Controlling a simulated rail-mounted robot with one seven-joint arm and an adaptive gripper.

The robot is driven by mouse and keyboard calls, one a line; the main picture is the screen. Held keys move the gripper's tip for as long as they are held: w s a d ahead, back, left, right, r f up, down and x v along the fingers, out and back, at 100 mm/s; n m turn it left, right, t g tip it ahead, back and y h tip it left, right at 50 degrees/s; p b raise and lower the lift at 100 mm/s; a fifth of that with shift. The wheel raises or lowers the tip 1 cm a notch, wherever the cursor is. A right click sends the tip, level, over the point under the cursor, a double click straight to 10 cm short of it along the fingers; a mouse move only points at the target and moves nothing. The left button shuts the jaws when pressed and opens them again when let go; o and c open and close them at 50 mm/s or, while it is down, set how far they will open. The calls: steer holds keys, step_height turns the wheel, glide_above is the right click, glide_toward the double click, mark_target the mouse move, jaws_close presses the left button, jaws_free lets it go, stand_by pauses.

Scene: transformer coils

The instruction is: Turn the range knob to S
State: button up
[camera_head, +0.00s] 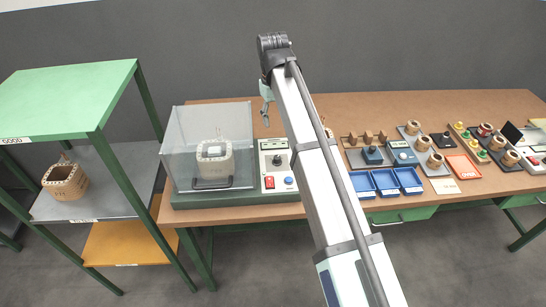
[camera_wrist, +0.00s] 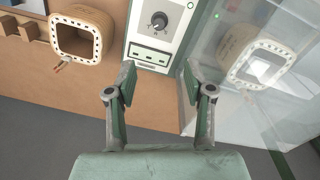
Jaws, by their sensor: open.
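The range knob (camera_head: 277,160) is a dark round knob on the light control panel (camera_head: 267,171) of the green-based tester. In the wrist view the knob (camera_wrist: 158,20) sits near the top middle, above a row of dark sockets. In the head view my gripper (camera_head: 265,108) hangs above the bench, behind and above the panel.
A clear cover (camera_head: 180,135) with a coil inside stands beside the panel, close to my gripper's finger in the wrist view. Another coil (camera_wrist: 75,40) stands on the panel's other side. Blue trays (camera_head: 385,183) and parts fill the bench to the right.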

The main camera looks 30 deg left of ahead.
mark_target(277, 157)
steer(key=f+p, duration=0.1)
steer(key=f, duration=0.4)
steer(key=f+p, duration=0.1)
steer(key=f, duration=0.5)
steer(key=f+p, duration=0.1)
steer(key=f, duration=0.5)
steer(key=shift+w+d+p, duration=0.2)
steer(key=shift+w+p, duration=0.1)
steer(key=shift+w, duration=0.05)
jaws_close()
